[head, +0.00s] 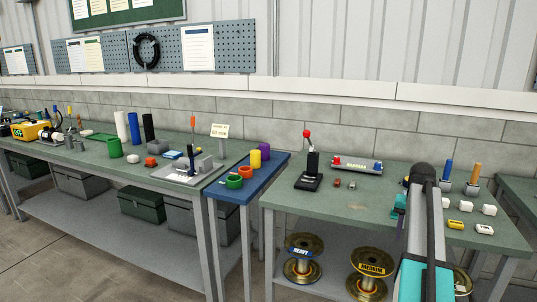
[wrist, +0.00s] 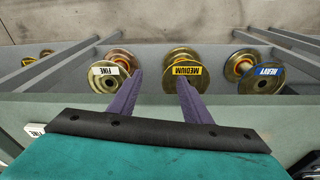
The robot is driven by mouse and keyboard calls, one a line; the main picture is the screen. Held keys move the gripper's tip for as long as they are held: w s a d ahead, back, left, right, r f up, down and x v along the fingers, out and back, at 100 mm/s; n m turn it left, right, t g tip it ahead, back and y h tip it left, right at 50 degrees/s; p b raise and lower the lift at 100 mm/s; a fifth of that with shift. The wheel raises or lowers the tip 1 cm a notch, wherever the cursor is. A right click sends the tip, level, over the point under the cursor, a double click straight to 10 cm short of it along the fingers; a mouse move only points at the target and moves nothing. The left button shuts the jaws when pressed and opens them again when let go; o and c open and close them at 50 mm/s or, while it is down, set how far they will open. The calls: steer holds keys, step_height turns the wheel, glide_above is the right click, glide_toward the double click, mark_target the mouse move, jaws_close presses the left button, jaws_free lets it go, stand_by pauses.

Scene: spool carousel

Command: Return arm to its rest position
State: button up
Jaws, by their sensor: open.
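My arm (head: 427,225) reaches over the right-hand green table (head: 270,200) in the head view. My gripper (wrist: 161,78) shows in the wrist view as two purple fingers, spread apart with nothing held between them. Beyond the fingers are three gold spools: the FINE spool (wrist: 118,84) at left, the MEDIUM spool (wrist: 184,82) in the middle and the HEAVY spool (wrist: 240,66) at right. The fingers overlap the spools in the picture; I cannot tell the distance. In the head view the fingertips are not clearly visible.
On the right table stand a black lever with a red knob (head: 308,163), a red-and-white bar (head: 357,165) and several small white blocks. A blue table (head: 228,192) holds colored rings. A long bench (head: 120,170) at left is crowded.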

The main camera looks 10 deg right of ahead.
steer(key=w+a+f+n+g+y, duration=0.1)
steer(key=a+f+n+g+y, duration=0.15)
steer(key=a+f, duration=2.2)
steer(key=s+a+f+n+g, duration=0.1)
steer(key=s+a+f+n, duration=0.1)
steer(key=s+a+f, duration=0.35)
steer(key=s+a+f+n+g, duration=0.1)
steer(key=s+a+f+g, duration=0.15)
steer(key=a+f, duration=0.55)
steer(key=s+a+f+n, duration=0.1)
steer(key=s+a+f, duration=0.3)
steer(key=s, duration=0.4)
steer(key=s+a+f+n, duration=0.1)
steer(key=s+a+f, duration=0.2)
steer(key=s+f, duration=0.2)
steer(key=s+a+f+n+h, duration=0.1)
steer(key=s+a+f, duration=0.3)
steer(key=s, duration=0.7)
steer(key=shift+s+a+f+n, duration=0.3)
steer(key=shift+s+f+n, duration=0.1)
steer(key=shift+f, duration=0.2)
